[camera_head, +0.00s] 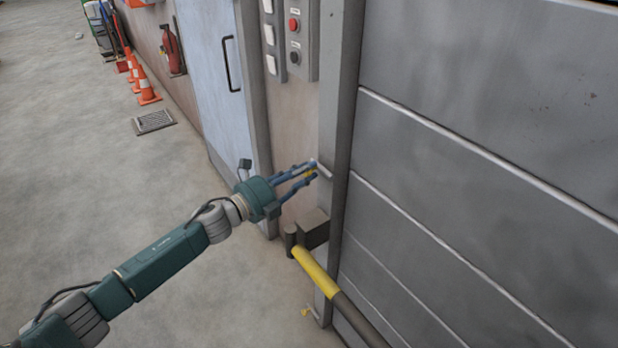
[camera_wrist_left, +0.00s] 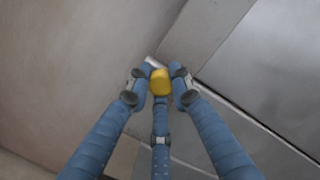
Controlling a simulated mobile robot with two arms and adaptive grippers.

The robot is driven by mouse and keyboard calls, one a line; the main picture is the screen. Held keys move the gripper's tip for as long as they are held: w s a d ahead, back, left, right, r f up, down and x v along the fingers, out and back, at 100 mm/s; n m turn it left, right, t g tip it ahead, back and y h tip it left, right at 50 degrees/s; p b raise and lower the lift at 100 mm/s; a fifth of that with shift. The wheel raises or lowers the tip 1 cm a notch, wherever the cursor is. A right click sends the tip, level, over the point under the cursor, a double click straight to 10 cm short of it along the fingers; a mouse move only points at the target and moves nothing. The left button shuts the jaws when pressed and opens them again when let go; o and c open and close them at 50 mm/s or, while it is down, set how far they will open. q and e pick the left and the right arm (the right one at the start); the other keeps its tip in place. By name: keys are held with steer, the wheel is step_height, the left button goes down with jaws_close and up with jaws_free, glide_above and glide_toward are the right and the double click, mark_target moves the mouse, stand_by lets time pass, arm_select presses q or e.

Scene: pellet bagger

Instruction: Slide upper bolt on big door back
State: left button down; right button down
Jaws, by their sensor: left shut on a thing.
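The big door (camera_head: 480,150) is a grey panelled door on the right, with a grey frame post (camera_head: 339,120) at its left edge. The upper bolt (camera_head: 324,171) shows as a short pale metal piece at the post, with a yellow knob (camera_wrist_left: 160,82). My left gripper (camera_head: 313,170) is shut on the yellow knob, its blue fingers around it in the left wrist view (camera_wrist_left: 160,75). The fingers hide most of the knob in the head view. How far the bolt is drawn cannot be told. My right gripper is not in view.
A control box (camera_head: 303,40) with a red button hangs above. A small yellow piece (camera_head: 306,311) shows low by the post.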

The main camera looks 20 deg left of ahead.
arm_select(q)
steer(key=shift+w+a+b, duration=0.15)
steer(key=shift+w+a, duration=0.3)
steer(key=shift+a, duration=0.2)
steer(key=shift+w+a+b, duration=0.15)
steer(key=shift+w+a, duration=0.3)
steer(key=shift+a, duration=0.15)
steer(key=c, duration=1.9)
jaws_free()
steer(key=shift+r, duration=0.1)
steer(key=o, duration=0.4)
steer(key=shift+w, duration=0.1)
steer(key=v, duration=1.2)
